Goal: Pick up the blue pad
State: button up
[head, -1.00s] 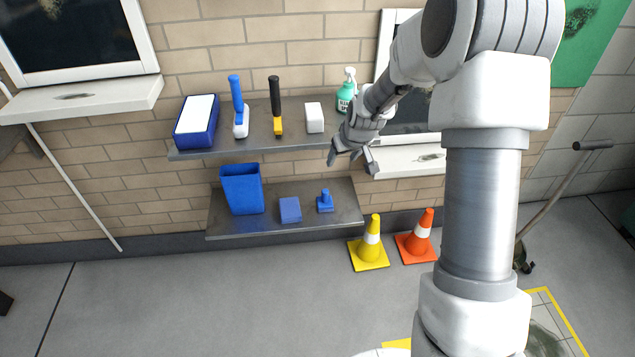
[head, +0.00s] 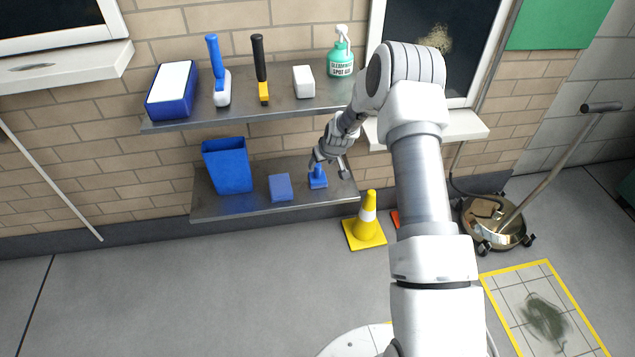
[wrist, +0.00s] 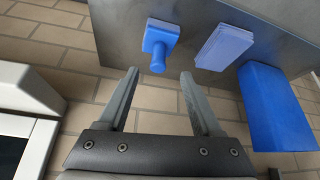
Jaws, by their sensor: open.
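The blue pad (head: 281,187) is a flat rectangular block lying on the lower metal shelf (head: 240,208), between a blue bin and a small blue knobbed tool. It also shows in the wrist view (wrist: 223,46), up and right of my fingertips. My gripper (head: 328,168) is open and empty, to the right of the pad in the head view. It is close to the small blue knobbed tool (head: 318,178) and partly covers it. In the wrist view that tool (wrist: 160,40) lies ahead between the two fingers (wrist: 158,73), with its knob towards me; contact cannot be told.
The blue bin (head: 228,168) stands left of the pad. The upper shelf (head: 245,117) overhangs behind, with a blue tray (head: 170,110), two handled tools, a white block (head: 303,82) and a spray bottle (head: 340,60). A yellow cone (head: 367,225) stands on the floor.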

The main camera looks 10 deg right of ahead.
aim_at(319, 167)
jog(key=b+x, duration=0.3)
jog(key=x, duration=0.5)
jog(key=shift+w+d+f+b, duration=0.15)
jog(key=shift+f+b, duration=0.1)
jog(key=shift+b, duration=0.05)
grip_shut()
